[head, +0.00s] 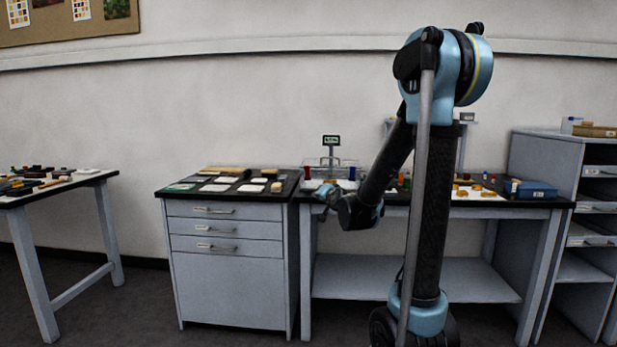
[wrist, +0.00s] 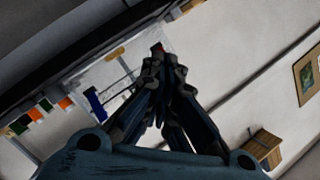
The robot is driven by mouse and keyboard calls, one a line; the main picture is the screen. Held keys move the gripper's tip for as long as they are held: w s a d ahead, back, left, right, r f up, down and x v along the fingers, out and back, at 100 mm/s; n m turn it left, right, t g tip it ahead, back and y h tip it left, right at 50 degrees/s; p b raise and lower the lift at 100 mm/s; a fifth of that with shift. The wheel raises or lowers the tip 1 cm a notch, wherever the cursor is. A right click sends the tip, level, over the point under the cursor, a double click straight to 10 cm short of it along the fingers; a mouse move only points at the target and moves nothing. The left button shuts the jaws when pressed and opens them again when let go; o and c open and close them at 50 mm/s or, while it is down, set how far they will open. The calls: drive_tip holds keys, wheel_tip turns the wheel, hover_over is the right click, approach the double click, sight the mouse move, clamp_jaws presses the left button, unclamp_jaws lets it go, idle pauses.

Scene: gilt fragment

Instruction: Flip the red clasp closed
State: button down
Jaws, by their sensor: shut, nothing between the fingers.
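In the head view a small red piece (head: 307,173), likely the red clasp, stands at the left end of a clear case (head: 329,163) on the dark-topped bench. A blue piece (head: 352,173) stands at its right end. In the wrist view a bit of red (wrist: 157,46) shows just beyond the fingertips, and the blue piece (wrist: 96,104) lies to the left. My gripper (head: 325,192) is at the front of the case, near the red piece; it also shows in the wrist view (wrist: 160,62), shut and empty. Whether it touches the red piece, and the clasp's position, I cannot tell.
A scale display (head: 331,141) rises behind the case. A drawer cabinet (head: 225,255) with pale pads stands to the left. A blue tray (head: 532,189) and several small items are on the bench to the right. My arm hides part of the bench.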

drive_tip(key=w+a+r+m+t, duration=0.1)
drive_tip(key=w+a+m+t, duration=0.4)
drive_tip(key=w, duration=0.2)
drive_tip(key=shift+w+a+f+m+t+h, duration=0.1)
drive_tip(key=shift+f+m+t+h, duration=0.75)
drive_tip(key=shift+m+h, duration=0.45)
drive_tip(key=shift+s+a+f+m+t+h, duration=0.1)
drive_tip(key=shift+f+m+t+h, duration=0.75)
drive_tip(key=shift+m, duration=0.8)
drive_tip(key=shift+w+a+f+m+t+h, duration=0.1)
drive_tip(key=shift+f+m+t+h, duration=0.5)
drive_tip(key=shift+f+m+h, duration=0.6)
drive_tip(key=shift+r+m, duration=0.25)
drive_tip(key=shift+r, duration=0.05)
